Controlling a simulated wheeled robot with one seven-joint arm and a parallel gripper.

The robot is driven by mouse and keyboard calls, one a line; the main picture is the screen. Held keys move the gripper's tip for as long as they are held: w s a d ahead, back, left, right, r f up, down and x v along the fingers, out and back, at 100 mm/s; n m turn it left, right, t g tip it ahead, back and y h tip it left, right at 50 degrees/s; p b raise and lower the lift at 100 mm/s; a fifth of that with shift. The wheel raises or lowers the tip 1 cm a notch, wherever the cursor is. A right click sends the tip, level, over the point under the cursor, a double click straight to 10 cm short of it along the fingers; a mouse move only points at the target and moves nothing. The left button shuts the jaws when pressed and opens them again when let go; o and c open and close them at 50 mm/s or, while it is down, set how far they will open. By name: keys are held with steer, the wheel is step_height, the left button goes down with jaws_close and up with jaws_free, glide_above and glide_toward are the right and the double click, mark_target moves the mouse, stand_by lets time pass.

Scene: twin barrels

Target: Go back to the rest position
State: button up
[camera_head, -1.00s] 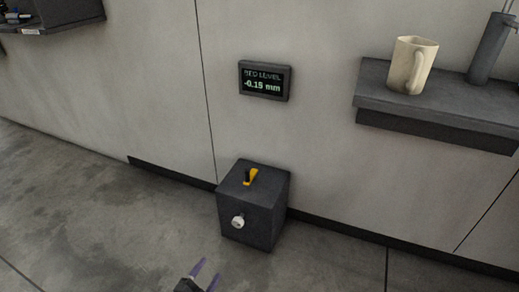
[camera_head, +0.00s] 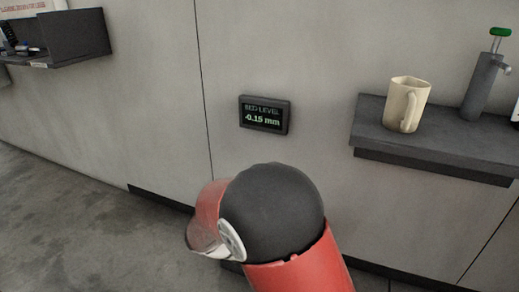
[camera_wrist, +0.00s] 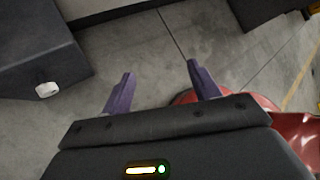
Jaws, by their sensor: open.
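My gripper (camera_wrist: 160,90) shows in the wrist view with its two purple fingers apart and nothing between them. It points at the grey floor. A dark box (camera_wrist: 32,45) with a white round knob (camera_wrist: 48,90) stands at the left of the wrist view, apart from the fingers. In the head view my red and dark arm covers nearly all of this box, and my gripper is not visible there.
A wall display (camera_head: 263,115) reads "BED LEVEL -0.15 mm". A dark shelf (camera_head: 430,145) at the right holds a cream mug (camera_head: 407,104) and a grey bottle with a green top (camera_head: 483,85). Another dark shelf (camera_head: 85,45) is at upper left. The floor (camera_head: 70,215) at left is clear.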

steer(key=s+d+r+m+t+y+p, duration=0.1)
steer(key=s+d+r+m+y, duration=0.3)
steer(key=m, duration=1)
steer(key=s+d+r+m+t+y+p, duration=0.1)
steer(key=s+d+r+m+y+p, duration=0.1)
steer(key=s+d+r+m+y, duration=0.3)
steer(key=s+d+r+m, duration=0.3)
steer(key=s+r+m, duration=0.4)
steer(key=r+m, duration=0.3)
steer(key=shift+s+d+r+t+y, duration=0.15)
steer(key=shift+d+r+t+y, duration=0.2)
steer(key=shift+r, duration=0.4)
